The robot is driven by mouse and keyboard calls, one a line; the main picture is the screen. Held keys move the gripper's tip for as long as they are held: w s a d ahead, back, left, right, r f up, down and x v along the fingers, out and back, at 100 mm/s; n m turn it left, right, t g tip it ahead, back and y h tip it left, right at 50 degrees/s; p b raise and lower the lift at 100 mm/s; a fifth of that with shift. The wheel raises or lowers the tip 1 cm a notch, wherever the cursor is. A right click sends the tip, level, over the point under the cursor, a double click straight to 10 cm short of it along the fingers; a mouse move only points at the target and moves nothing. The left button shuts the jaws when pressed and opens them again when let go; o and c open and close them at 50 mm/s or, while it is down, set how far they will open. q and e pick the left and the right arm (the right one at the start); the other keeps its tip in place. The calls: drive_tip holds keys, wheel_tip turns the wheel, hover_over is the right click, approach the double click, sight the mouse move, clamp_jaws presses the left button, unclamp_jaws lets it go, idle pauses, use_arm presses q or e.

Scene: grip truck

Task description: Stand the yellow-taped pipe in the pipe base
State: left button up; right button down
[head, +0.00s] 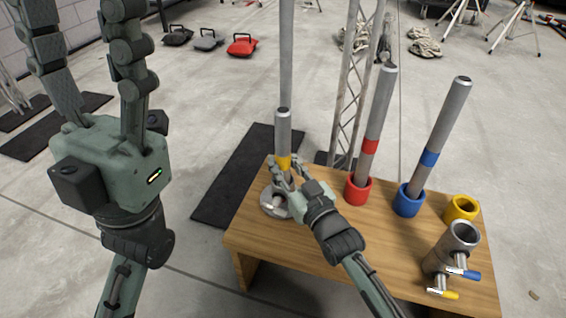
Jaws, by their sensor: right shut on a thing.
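The yellow-taped pipe (283,132) is grey and upright at the table's left end. Its yellow tape (284,162) shows just above my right gripper's fingers. My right gripper (284,176) is shut on the pipe near its lower end. A round silver base (270,207), which looks like the pipe base, lies on the table directly below the pipe. The fingers hide the pipe's lower end, so I cannot tell whether it is inside the base. My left gripper (84,20) is raised at the left, open and empty, with its fingers pointing up.
A red-taped pipe (378,115) leans in a red cup (357,190). A blue-taped pipe (445,125) leans in a blue cup (408,202). The yellow cup (462,209) is empty. A silver clamp piece (455,245) stands front right. A tall pole (287,50) rises behind.

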drive_tip(key=shift+s+a+f+b, duration=0.1)
drive_tip(key=shift+f+b, duration=0.1)
drive_tip(key=shift+f, duration=0.2)
drive_tip(key=shift+a+f+b, duration=0.1)
drive_tip(key=shift+f+b, duration=0.05)
drive_tip(key=shift+f, duration=0.25)
drive_tip(key=c, duration=1.6)
unclamp_jaws()
drive_tip(key=o, duration=0.5)
drive_tip(key=shift+f, duration=0.25)
drive_tip(key=v, duration=0.5)
drive_tip(key=r+v, duration=0.1)
drive_tip(key=v, duration=0.2)
drive_tip(key=shift+d, duration=0.3)
